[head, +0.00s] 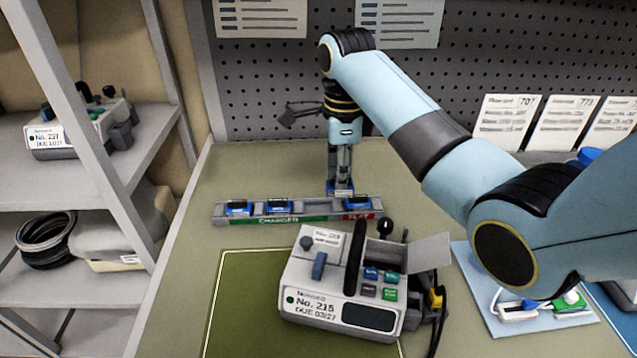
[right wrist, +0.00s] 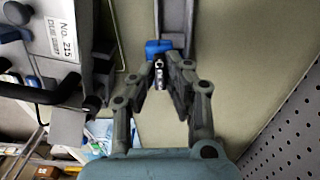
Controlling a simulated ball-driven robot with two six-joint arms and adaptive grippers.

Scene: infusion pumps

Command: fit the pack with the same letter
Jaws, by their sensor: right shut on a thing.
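My right gripper (head: 341,180) points down at the right part of the grey charger rail (head: 308,211), behind the pump. It is shut on a blue-topped pack (head: 340,188). In the right wrist view the fingers (right wrist: 160,78) close around a small dark and silver part, with blue (right wrist: 160,46) just beyond. I cannot tell whether the pack is clear of the rail. Other blue packs sit in the rail: two in the green CHARGED part (head: 278,207) and one by the red part (head: 356,202). The pump, No. 215 (head: 335,285), has a raised flap.
The pump stands partly on a green mat (head: 235,290). A pale blue tray (head: 490,318) with small white and green items lies at right. Shelves (head: 60,190) at left hold another pump, No. 237 (head: 75,132). A pegboard (head: 270,75) closes the back.

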